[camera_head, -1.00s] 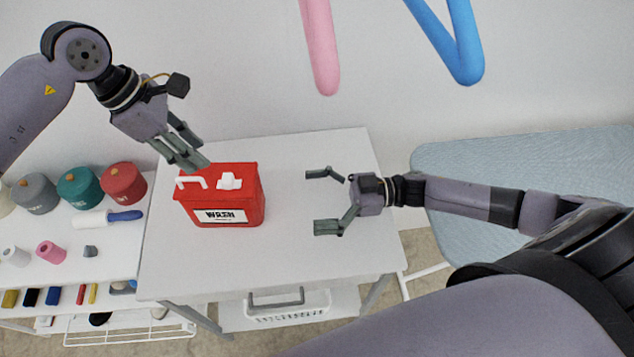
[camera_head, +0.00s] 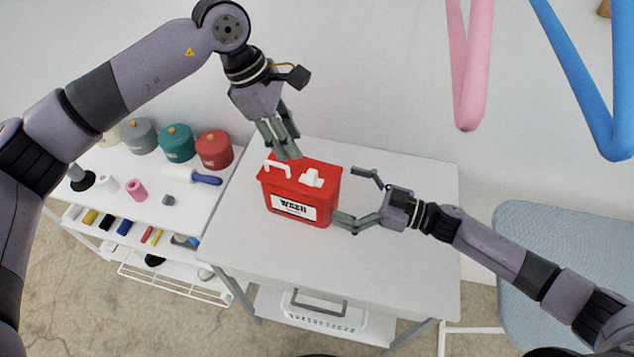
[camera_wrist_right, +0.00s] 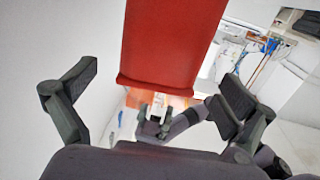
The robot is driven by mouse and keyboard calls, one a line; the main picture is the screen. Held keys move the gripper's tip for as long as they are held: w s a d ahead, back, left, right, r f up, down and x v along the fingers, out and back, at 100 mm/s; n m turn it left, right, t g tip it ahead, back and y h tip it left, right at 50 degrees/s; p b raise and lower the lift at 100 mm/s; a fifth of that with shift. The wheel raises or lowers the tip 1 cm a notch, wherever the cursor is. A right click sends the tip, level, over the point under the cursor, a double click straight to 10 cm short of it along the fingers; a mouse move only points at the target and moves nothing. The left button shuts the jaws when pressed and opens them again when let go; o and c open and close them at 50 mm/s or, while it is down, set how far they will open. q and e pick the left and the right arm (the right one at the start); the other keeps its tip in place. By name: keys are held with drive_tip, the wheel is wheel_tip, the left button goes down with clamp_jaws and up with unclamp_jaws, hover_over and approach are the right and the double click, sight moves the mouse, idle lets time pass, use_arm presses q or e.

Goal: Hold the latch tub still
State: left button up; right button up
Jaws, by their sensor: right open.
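The red latch tub (camera_head: 300,188) stands upright on the white table, with a "WASH" label, a white handle (camera_head: 277,167) and a white latch (camera_head: 312,178) on its lid. My left gripper (camera_head: 283,154) points down at the tub's back edge, close to the handle; whether it touches is unclear, and its fingers look close together. My right gripper (camera_head: 357,197) is open beside the tub's right side, its fingers pointing at it. In the right wrist view the tub (camera_wrist_right: 170,40) fills the top middle, between the two spread fingers and beyond them.
The white table (camera_head: 400,260) is clear in front and to the right. A shelf at left holds grey, teal and red (camera_head: 214,149) canisters and a blue-handled tool (camera_head: 205,179). A white basket (camera_head: 325,318) sits below the table. A pale blue board (camera_head: 560,240) stands at right.

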sight(316, 185)
drive_tip(key=x, duration=0.7)
drive_tip(key=shift+c, duration=0.2)
drive_tip(key=c, duration=1.7)
use_arm(q)
drive_tip(key=shift+w+a+f+n, duration=0.1)
drive_tip(key=shift+a+n, duration=0.1)
drive_tip(key=shift+n, duration=0.2)
drive_tip(key=shift+c, duration=1.4)
use_arm(e)
drive_tip(key=shift+c, duration=0.2)
use_arm(q)
drive_tip(key=a+n+g+h, duration=0.1)
drive_tip(key=a+n, duration=0.1)
drive_tip(key=n, duration=0.2)
drive_tip(key=w+a+f+n+g+h, duration=0.1)
drive_tip(key=a+n, duration=0.1)
drive_tip(key=n, duration=0.2)
drive_tip(key=w+a+f+n+g+h, duration=0.1)
drive_tip(key=a+n+h, duration=0.1)
drive_tip(key=n, duration=0.3)
drive_tip(key=shift+a+f, duration=0.1)
drive_tip(key=shift+a, duration=0.15)
clamp_jaws()
drive_tip(key=shift+w+a+f+n+h, duration=0.1)
drive_tip(key=shift+a+n+h, duration=0.3)
drive_tip(key=shift+n, duration=0.6)
